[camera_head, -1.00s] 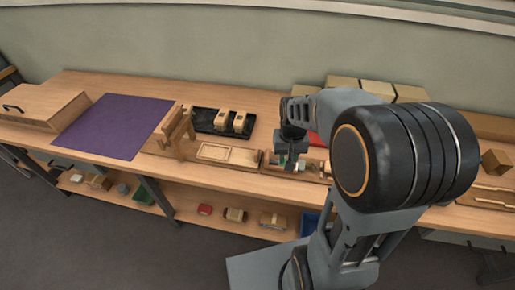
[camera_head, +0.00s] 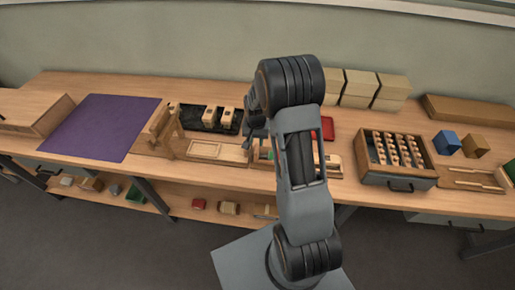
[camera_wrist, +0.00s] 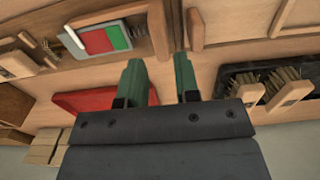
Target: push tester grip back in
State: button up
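The tester shows in the wrist view as a wooden frame with a red and green panel (camera_wrist: 103,39). An upright light wood piece (camera_wrist: 158,28) stands at its right end and looks like the grip; how far it is out I cannot tell. My gripper (camera_wrist: 159,62) is open and empty, its green fingers apart and pointing toward this end, with no contact visible. In the head view my gripper (camera_head: 257,133) is over the bench at the tester's left end, and my arm covers much of the tester, leaving its right part (camera_head: 331,161) showing.
A black tray (camera_head: 185,123) with brushes stands left of my gripper, beside a wooden stand (camera_head: 164,128). A red tray (camera_head: 328,127) lies behind the tester. A crate of wooden pieces (camera_head: 398,181) stands to the right. The purple mat (camera_head: 100,128) is bare.

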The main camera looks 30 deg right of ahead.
aim_at(257, 149)
jog(key=shift+s+f+p, duration=0.1)
jog(key=shift+f+p, duration=0.25)
jog(key=shift+f, duration=2.75)
grip_shut()
